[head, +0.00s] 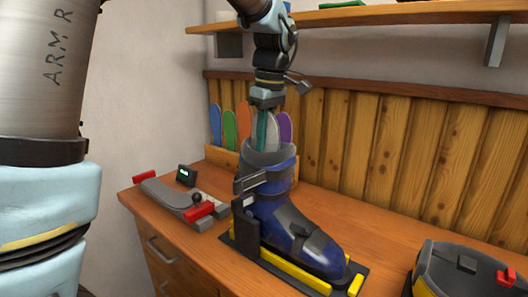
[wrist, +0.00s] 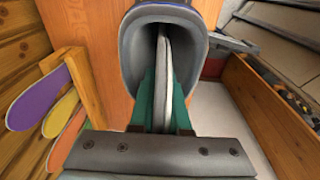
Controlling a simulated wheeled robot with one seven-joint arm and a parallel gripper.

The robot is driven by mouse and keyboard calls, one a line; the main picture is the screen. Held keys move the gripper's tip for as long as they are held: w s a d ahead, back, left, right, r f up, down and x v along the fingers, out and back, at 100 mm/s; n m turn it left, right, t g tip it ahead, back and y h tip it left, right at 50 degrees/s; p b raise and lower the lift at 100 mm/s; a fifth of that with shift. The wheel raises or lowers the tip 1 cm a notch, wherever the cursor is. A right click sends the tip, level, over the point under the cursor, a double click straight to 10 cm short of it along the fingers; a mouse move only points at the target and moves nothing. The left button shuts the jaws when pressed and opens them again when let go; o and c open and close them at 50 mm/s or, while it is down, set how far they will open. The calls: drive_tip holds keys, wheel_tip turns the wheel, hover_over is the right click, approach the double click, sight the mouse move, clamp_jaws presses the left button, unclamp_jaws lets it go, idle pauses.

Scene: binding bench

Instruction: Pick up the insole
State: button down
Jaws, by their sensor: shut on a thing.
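My gripper (head: 263,134) is above the blue ski boot (head: 285,222), pointing down at its open top. Its teal fingers, also in the wrist view (wrist: 158,112), are shut on a thin light grey insole (wrist: 165,72). The insole stands on edge between the fingers and reaches into the boot's grey cuff (wrist: 128,50). In the head view the insole (head: 271,130) shows as a pale strip beside the teal finger. Its lower end is hidden inside the boot, so I cannot tell whether it touches the boot.
Several coloured insoles, including a purple one (head: 285,128), stand in a wooden rack behind the boot. The boot is upright in a yellow-railed holder (head: 283,266). A grey device with red handles (head: 172,197) lies left. Another dark item (head: 468,272) is right. A shelf (head: 400,14) runs above.

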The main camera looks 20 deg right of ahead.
wheel_tip(320, 180, up, 15)
drive_tip(key=shift+r+b, duration=0.1)
drive_tip(key=shift+b, duration=0.55)
wheel_tip(320, 180, up, 10)
drive_tip(key=p, duration=1)
drive_tip(key=shift+r, duration=0.25)
